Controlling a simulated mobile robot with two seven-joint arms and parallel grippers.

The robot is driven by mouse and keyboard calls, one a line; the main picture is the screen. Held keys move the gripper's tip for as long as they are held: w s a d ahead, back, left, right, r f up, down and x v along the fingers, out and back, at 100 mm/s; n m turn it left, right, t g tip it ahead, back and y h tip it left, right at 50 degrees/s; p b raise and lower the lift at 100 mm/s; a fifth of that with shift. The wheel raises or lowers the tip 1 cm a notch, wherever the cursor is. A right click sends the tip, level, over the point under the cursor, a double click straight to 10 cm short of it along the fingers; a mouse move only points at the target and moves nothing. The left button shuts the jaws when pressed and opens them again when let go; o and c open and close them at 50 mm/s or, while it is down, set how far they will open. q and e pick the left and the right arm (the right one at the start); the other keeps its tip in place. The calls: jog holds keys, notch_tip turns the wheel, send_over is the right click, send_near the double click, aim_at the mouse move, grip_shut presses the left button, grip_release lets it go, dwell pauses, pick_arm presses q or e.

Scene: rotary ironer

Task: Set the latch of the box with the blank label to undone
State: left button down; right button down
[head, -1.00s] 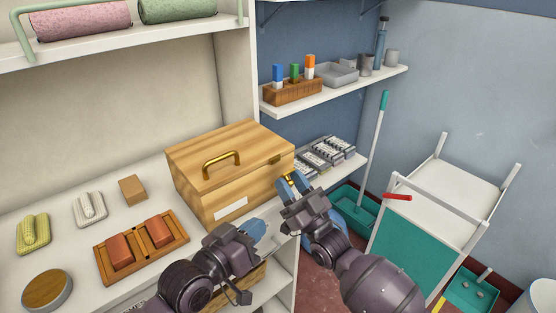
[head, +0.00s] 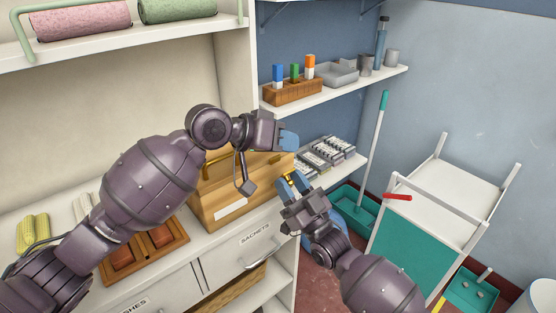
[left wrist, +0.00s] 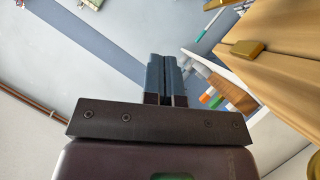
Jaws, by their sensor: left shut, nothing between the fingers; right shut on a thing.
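The wooden box (head: 215,202) stands on the counter, with a blank white label (head: 231,215) on its front. My left arm hides much of its lid and handle. My left gripper (head: 289,141) is shut and empty, above the box's right end. Its closed fingers also show in the left wrist view (left wrist: 167,76), apart from the box (left wrist: 285,60) and a brass piece (left wrist: 243,48) on it. My right gripper (head: 290,185) is lower, at the box's right end, shut on a small brass part that looks like the latch (head: 290,178). The fingers partly cover it, so its setting is unclear.
A wooden tray with reddish blocks (head: 160,236) lies left of the box, partly behind my left arm. A white-topped cart (head: 445,185) stands at right.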

aim_at(278, 161)
pick_arm(q)
jog(key=shift+w+a+m+g+y, duration=0.25)
jog(key=shift+w+m+g+y, duration=0.15)
jog(key=shift+g+y, duration=0.1)
jog(key=a+m+g+y, duration=0.1)
jog(key=w+a+r+g+y, duration=0.1)
jog(key=a+y, duration=0.1)
jog(key=a+r+m+g+y, duration=0.1)
jog(key=a+y, duration=0.1)
jog(key=shift+w+r+m+g, duration=0.25)
jog(key=shift+w+m+g, duration=0.05)
jog(key=shift+g, duration=0.1)
jog(key=shift+a+r+y, duration=0.3)
jog(key=shift+y, duration=0.1)
jog(key=x, duration=1)
jog(key=shift+s+a, duration=0.1)
jog(key=shift+s, duration=0.05)
